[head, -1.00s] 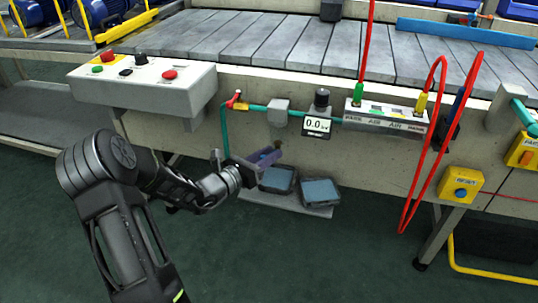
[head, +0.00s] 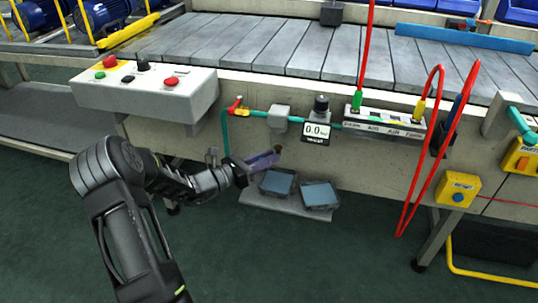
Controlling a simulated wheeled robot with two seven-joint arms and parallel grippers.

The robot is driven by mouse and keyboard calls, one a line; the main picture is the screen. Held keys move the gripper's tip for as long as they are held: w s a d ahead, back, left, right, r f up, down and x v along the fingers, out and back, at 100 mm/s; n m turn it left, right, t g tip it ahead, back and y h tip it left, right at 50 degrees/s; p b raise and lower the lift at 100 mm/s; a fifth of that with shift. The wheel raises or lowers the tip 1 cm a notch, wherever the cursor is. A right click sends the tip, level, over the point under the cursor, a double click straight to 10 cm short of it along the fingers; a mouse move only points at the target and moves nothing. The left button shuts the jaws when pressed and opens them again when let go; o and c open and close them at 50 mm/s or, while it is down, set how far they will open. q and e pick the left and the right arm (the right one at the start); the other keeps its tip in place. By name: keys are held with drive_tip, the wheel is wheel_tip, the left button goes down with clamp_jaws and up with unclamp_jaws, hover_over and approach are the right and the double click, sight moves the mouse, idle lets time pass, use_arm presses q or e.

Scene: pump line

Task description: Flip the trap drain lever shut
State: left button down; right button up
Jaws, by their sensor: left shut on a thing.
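My left gripper (head: 243,170) comes in from the left, below the green pipe, and is shut on a purplish, see-through piece (head: 264,161). This piece lies tilted, its right end up, with a small dark part at that end. It may be the trap; I cannot make out a drain lever on it, and the fingers hide part of it. A valve with a red handle (head: 237,105) sits above on the green pipe (head: 255,113), apart from the gripper. My right gripper is not in view.
Two dark trays with blue insides (head: 277,183) (head: 319,195) rest on a low grey shelf (head: 270,203) just right of the gripper. A gauge reading about 0.0 (head: 316,131) and a grey block (head: 279,117) hang above. A red hose (head: 407,207) loops down at right.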

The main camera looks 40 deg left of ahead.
use_arm(q)
drive_tip(key=shift+a+m+g+h, duration=0.15)
drive_tip(key=shift+m+g+h, duration=0.15)
drive_tip(key=shift+m+h, duration=0.3)
drive_tip(key=c, duration=1.4)
unclamp_jaws()
drive_tip(key=shift+c, duration=0.2)
drive_tip(key=p+v, duration=0.2)
drive_tip(key=v, duration=0.5)
drive_tip(key=shift+s+a, duration=0.2)
drive_tip(key=shift+s, duration=0.1)
drive_tip(key=shift+f, duration=0.1)
